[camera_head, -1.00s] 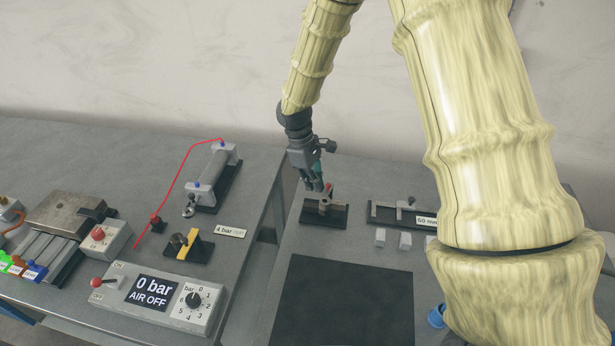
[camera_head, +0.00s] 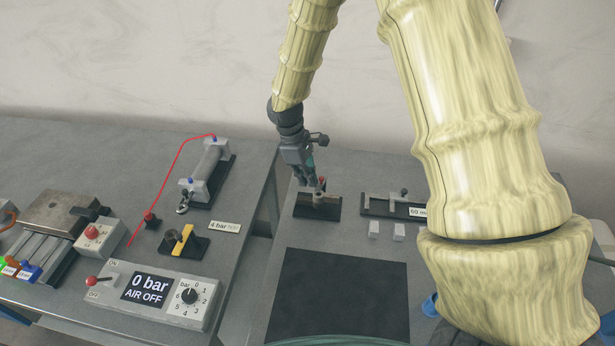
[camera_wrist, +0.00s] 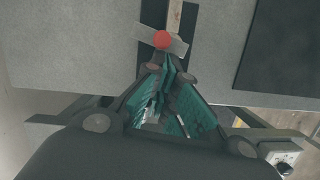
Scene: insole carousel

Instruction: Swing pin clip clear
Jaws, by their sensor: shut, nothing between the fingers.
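A small fixture on a dark base (camera_head: 330,213) stands on the right-hand bench, with a light brown upright part on it. In the wrist view a flat grey clip (camera_wrist: 178,47) with a red ball knob (camera_wrist: 163,40) lies across a narrow light bar (camera_wrist: 174,18). My gripper (camera_head: 314,187) is over the fixture, pointing down. In the wrist view its green-padded fingers (camera_wrist: 166,64) are shut and empty, with their tips close beside the clip and knob. I cannot tell whether they touch. The pin itself is not clearly visible.
A rail gauge (camera_head: 377,205) with a 60 mm label and small white blocks (camera_head: 374,228) lies to the right. A dark mat (camera_head: 340,295) lies in front. On the left bench are a cylinder (camera_head: 207,170) with a red hose, a yellow-topped clamp (camera_head: 183,240) and a control box (camera_head: 150,290) reading 0 bar, AIR OFF.

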